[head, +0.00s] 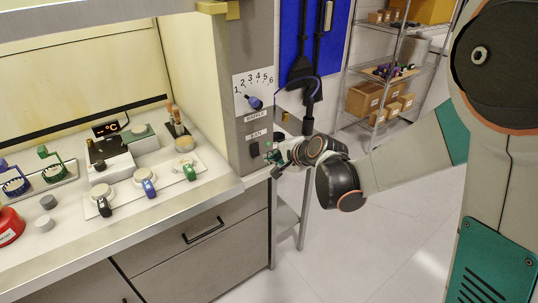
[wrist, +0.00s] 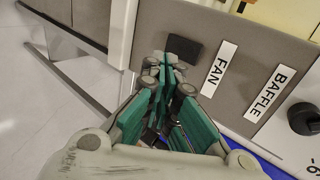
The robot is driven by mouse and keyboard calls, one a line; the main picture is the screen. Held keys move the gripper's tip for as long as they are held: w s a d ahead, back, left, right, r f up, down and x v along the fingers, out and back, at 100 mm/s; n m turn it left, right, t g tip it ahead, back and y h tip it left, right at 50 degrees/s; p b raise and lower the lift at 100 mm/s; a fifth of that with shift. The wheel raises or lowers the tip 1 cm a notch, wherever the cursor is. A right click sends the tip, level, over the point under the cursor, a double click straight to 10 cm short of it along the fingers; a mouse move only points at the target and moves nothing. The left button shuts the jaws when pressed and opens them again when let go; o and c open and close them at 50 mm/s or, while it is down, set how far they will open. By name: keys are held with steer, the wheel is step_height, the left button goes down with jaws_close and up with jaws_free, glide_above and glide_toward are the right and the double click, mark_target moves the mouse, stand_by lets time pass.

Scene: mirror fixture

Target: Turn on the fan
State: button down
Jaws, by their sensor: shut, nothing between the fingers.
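The fan switch (head: 254,149) is a small dark rocker on the grey side post of the fume hood, under the FAN label (head: 257,135). In the wrist view the switch (wrist: 186,47) is a dark rectangle beside the FAN label (wrist: 219,69). My gripper (head: 272,158) is at the post, just right of the switch. Its green fingers (wrist: 164,68) are shut and empty, with the tips at the near edge of the switch in the wrist view. The tips overlap part of the switch, and I cannot tell whether they touch it. Whether the switch is pressed does not show clearly.
A baffle knob (head: 254,102) with a number scale is above the switch. The hood's worktop (head: 217,187) holds hotplates, valves and a red container (head: 9,226). A drawer handle (head: 204,230) sticks out below. A wire shelf (head: 400,75) with boxes stands behind. Floor at right is open.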

steer(key=p+v, duration=0.2)
steer(key=v, duration=0.6)
steer(key=shift+r, duration=0.35)
steer(key=shift+s+d, duration=0.1)
